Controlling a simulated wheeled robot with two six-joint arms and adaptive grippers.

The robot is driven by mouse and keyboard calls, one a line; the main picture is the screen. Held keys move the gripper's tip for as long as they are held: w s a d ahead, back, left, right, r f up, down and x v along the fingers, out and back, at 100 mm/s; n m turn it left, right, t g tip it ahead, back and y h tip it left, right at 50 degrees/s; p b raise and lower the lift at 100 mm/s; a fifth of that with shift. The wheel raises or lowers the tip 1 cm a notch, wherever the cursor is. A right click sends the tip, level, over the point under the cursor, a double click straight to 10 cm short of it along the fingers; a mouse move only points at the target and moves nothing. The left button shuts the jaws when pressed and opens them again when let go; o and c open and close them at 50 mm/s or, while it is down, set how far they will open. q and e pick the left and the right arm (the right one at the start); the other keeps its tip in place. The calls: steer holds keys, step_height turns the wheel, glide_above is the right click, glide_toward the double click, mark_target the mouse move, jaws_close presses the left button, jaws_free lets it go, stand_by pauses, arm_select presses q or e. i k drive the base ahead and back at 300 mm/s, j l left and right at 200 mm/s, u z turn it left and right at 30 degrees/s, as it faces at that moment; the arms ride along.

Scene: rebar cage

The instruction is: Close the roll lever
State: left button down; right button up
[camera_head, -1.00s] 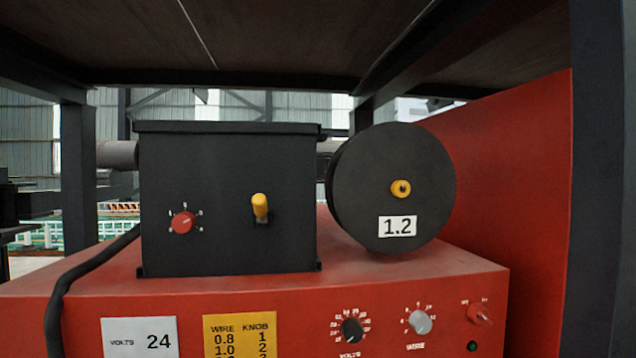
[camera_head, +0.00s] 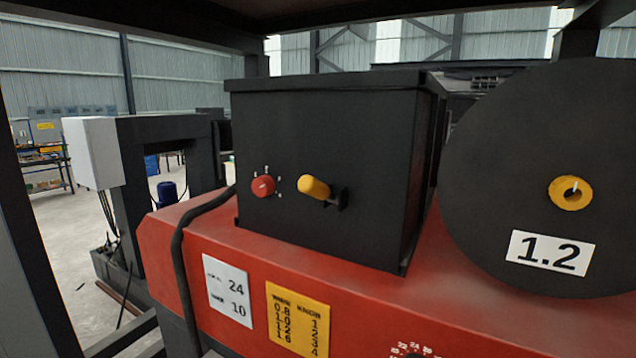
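The roll lever (camera_head: 315,187) has a yellow handle and sits on the front face of a black box (camera_head: 330,140). Its handle points out from the box and toward the left, with a dark bracket at its right end. A red knob (camera_head: 263,186) with small marks around it is just left of the lever. Neither of my grippers shows in the head view.
The box stands on a red machine (camera_head: 200,225). A large black spool (camera_head: 510,130) labelled 1.2 is close on the right. A black cable (camera_head: 177,262) runs down the front. A dark post stands at the left edge, with open floor (camera_head: 85,275) beyond.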

mark_target(308, 185)
steer(key=i, duration=0.35)
steer(key=k+j+z, duration=0.2)
steer(key=k+j, duration=0.3)
steer(key=k+j+z, duration=0.2)
steer(key=k+j, duration=0.15)
steer(key=k, duration=0.35)
